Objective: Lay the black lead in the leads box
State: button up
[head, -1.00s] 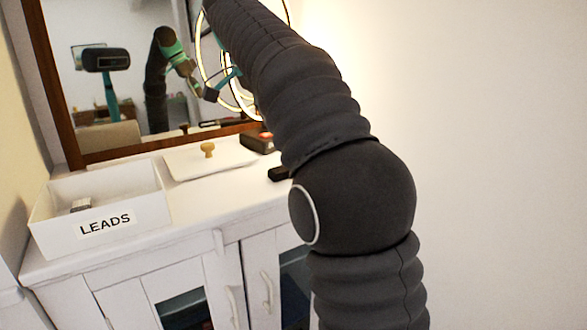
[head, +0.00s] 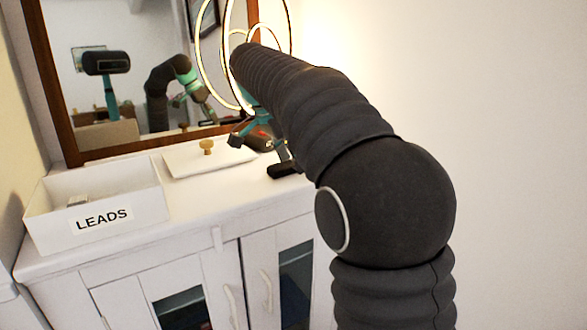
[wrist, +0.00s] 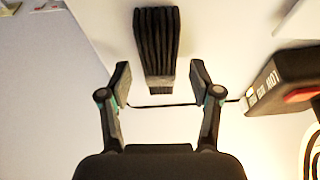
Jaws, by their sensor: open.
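The black lead (head: 284,169) lies on the white cabinet top, right of the lid. In the wrist view it is a folded black bundle (wrist: 157,45), just beyond and between my fingertips. My gripper (wrist: 160,80) is open and empty, with one finger to each side of the bundle's near end. In the head view my gripper (head: 262,146) is low over the cabinet top by the lead, partly hidden by my arm. The leads box (head: 120,222), white, open and labelled LEADS, stands at the left. A small pale item (head: 77,201) lies inside it.
A white lid (head: 183,165) with a wooden knob (head: 206,147) lies right of the box. A dark device with red (wrist: 285,78) sits right of the lead. A thin black line (wrist: 165,105) crosses below the bundle. A mirror (head: 150,65) stands behind.

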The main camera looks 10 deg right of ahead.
jog(key=shift+f, duration=0.1)
jog(key=shift+c, duration=0.2)
grip_shut()
